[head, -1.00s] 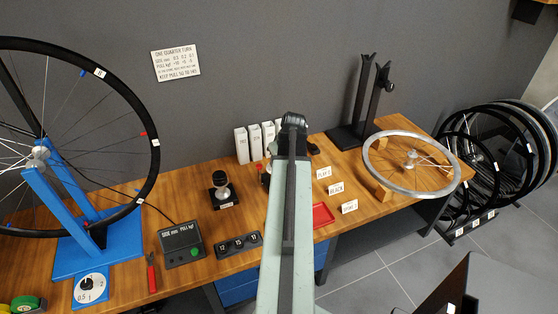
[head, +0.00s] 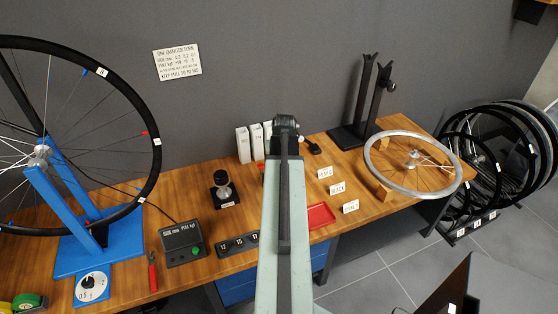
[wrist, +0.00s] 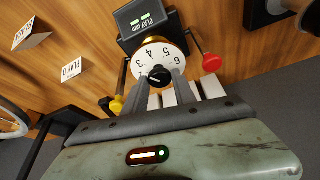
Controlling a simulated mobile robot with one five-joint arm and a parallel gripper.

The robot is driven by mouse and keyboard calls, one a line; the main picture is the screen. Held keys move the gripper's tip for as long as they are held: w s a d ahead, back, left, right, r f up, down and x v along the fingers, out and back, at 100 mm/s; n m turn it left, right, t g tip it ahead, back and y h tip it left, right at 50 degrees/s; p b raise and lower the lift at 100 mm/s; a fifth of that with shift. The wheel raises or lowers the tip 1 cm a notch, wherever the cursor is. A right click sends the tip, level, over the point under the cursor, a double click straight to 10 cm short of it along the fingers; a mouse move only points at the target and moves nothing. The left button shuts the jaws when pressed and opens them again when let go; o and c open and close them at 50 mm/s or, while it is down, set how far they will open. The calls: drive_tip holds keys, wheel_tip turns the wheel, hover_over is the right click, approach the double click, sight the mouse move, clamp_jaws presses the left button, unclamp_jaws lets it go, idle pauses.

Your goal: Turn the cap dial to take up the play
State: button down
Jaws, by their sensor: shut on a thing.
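The cap dial (wrist: 150,54) shows in the wrist view as a white numbered face with a gold rim and a black knob (wrist: 160,76). The figures 3, 4, 5 and 6 can be read on it. My gripper (wrist: 160,82) is shut on the knob, one grey finger on each side. Behind the dial stands a dark box with a PLAY display (wrist: 145,17) and green readouts too small to read. In the head view my arm hides the dial and my fingertips.
A red-knobbed lever (wrist: 211,62) and a yellow-knobbed lever (wrist: 116,105) flank the dial. On the bench are a red tray (head: 320,216), white boxes (head: 243,145), a black display box (head: 184,243) and a silver wheel rim (head: 375,166). A blue wheel stand (head: 60,210) is at left.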

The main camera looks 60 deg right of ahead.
drive_tip(key=c, duration=1)
unclamp_jaws()
drive_tip(key=shift+r, duration=0.1)
drive_tip(key=p+v, duration=0.7)
drive_tip(key=shift+s+a+r, duration=0.1)
drive_tip(key=shift+s+r, duration=0.05)
drive_tip(key=shift+r, duration=0.1)
